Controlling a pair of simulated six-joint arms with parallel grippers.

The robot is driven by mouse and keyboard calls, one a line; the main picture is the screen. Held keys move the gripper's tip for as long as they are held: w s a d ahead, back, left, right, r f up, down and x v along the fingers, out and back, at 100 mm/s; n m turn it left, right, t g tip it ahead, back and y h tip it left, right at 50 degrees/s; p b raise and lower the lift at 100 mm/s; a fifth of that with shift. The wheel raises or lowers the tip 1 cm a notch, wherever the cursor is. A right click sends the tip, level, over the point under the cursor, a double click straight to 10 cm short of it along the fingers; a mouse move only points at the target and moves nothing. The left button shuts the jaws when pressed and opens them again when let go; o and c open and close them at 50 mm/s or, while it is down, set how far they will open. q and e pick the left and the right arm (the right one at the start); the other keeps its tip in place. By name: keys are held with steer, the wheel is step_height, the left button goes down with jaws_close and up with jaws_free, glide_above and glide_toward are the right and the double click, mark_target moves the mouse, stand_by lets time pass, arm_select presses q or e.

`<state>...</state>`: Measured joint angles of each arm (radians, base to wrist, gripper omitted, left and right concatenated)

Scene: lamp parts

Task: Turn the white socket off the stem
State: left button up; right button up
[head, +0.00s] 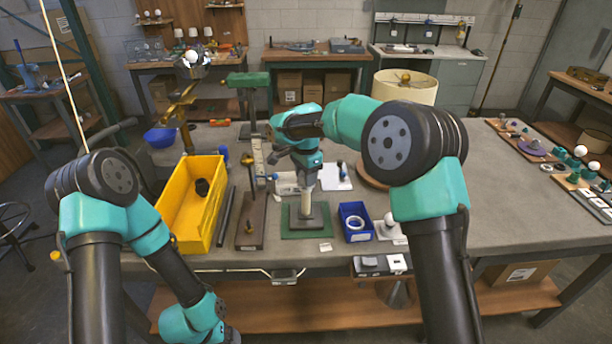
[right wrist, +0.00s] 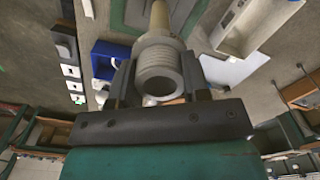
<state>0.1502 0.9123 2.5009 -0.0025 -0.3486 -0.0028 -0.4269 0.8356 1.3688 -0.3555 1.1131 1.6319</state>
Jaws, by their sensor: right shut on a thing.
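The white socket (right wrist: 158,68), a ridged, open-mouthed cylinder, sits at the end of the beige stem (right wrist: 160,18) in the right wrist view. My right gripper (right wrist: 160,82) has one dark finger on each side of the socket and is shut on it. In the head view the stem (head: 306,203) stands upright on a green mat (head: 321,225), with my right gripper (head: 307,172) above it, pointing down. The socket is largely hidden there. My left arm hangs at the lower left, and its gripper is out of view.
A yellow bin (head: 171,212) holding a dark item stands to the left. A blue tray (head: 357,236) with white rings is right of the mat, near the front edge. A cream lampshade (head: 405,86) stands behind my right arm. The right side of the table (head: 480,195) has free room.

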steer(key=shift+n, duration=0.3)
steer(key=n, duration=0.5)
steer(key=shift+n, duration=0.4)
steer(key=shift+r+n, duration=0.1)
steer(key=shift+n, duration=0.5)
steer(key=n, duration=0.5)
steer(key=shift+n, duration=0.9)
